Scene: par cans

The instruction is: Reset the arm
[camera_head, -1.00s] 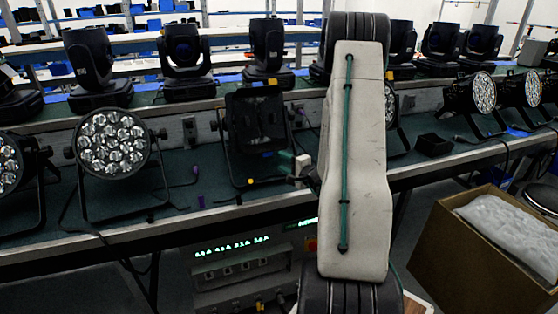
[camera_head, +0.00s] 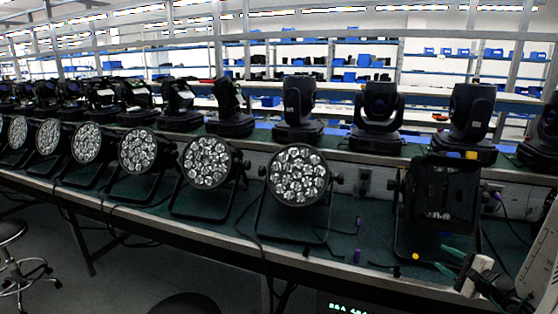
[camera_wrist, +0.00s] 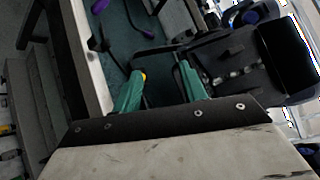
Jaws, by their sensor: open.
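My gripper (camera_head: 446,260) is at the lower right of the head view, by the front edge of the bench. Its two green fingers stand apart with nothing between them. In the wrist view the open fingers (camera_wrist: 160,82) point at the bench top. A black par can (camera_head: 440,192), its lens face dark, stands just beyond my gripper. It also shows in the wrist view (camera_wrist: 235,72), right of the fingers. Most of my arm is cut off by the right edge of the head view.
A row of par cans with round multi-lens faces, such as this one (camera_head: 298,175), runs left along the green bench (camera_head: 345,238). Moving-head lights (camera_head: 300,108) stand behind them. A black stool (camera_head: 14,235) is at far left. Loose cables lie on the bench.

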